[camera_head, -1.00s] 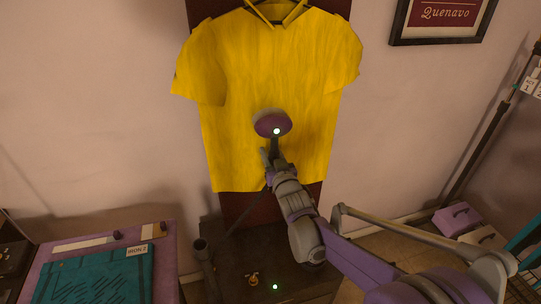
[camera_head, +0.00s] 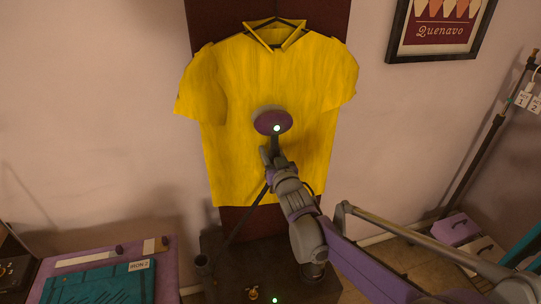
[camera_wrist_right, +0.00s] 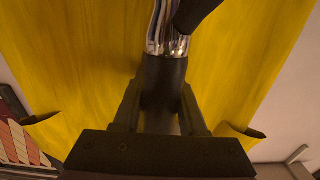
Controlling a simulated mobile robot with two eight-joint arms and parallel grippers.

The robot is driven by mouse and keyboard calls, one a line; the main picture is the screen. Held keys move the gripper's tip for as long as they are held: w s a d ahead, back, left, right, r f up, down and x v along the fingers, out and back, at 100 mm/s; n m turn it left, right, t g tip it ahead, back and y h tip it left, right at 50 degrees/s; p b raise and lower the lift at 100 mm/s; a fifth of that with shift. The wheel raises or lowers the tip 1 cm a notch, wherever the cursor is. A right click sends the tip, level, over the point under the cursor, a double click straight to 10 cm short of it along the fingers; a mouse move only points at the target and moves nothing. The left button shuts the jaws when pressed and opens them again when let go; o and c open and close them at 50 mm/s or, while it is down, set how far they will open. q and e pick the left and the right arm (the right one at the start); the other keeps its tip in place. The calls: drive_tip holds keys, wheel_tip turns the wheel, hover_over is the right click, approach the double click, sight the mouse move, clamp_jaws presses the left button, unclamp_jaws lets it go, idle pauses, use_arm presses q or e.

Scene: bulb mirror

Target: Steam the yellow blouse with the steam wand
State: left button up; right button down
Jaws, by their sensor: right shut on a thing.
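The yellow blouse (camera_head: 225,150) hangs on a dark hanger (camera_head: 268,22) against a dark red board, upright, its front towards me. My right gripper (camera_head: 270,158) is shut on the dark handle of the steam wand (camera_head: 268,122). The wand's round purple head is over the middle of the blouse's front; I cannot tell whether it touches the cloth. In the right wrist view, the gripper's fingers (camera_wrist_right: 162,108) sit either side of the dark handle (camera_wrist_right: 163,78), below a shiny metal neck, with yellow cloth behind. My left gripper is not in view.
A dark base (camera_head: 250,265) stands on the floor below the blouse. A purple table (camera_head: 165,275) with a teal item (camera_head: 100,285) and an "IRON 2" label is at the lower left. A framed picture (camera_head: 440,30) hangs at the upper right. Purple boxes (camera_head: 455,228) lie at the right.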

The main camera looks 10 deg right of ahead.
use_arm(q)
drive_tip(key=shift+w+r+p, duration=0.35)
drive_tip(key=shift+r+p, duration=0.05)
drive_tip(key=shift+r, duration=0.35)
use_arm(e)
drive_tip(key=shift+r, duration=1.8)
drive_tip(key=shift+f, duration=0.1)
drive_tip(key=shift+f+b, duration=0.45)
drive_tip(key=shift+f, duration=0.95)
drive_tip(key=b, duration=0.3)
hover_over(267, 190)
drive_tip(key=s, duration=0.3)
drive_tip(key=shift+f, duration=2.85)
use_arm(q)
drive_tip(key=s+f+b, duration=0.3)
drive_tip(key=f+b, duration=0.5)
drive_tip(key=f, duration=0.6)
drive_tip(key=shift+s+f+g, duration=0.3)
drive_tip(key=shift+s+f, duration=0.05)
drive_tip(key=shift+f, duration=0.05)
use_arm(e)
drive_tip(key=shift+f, duration=6.7)
drive_tip(key=shift+s, duration=0.1)
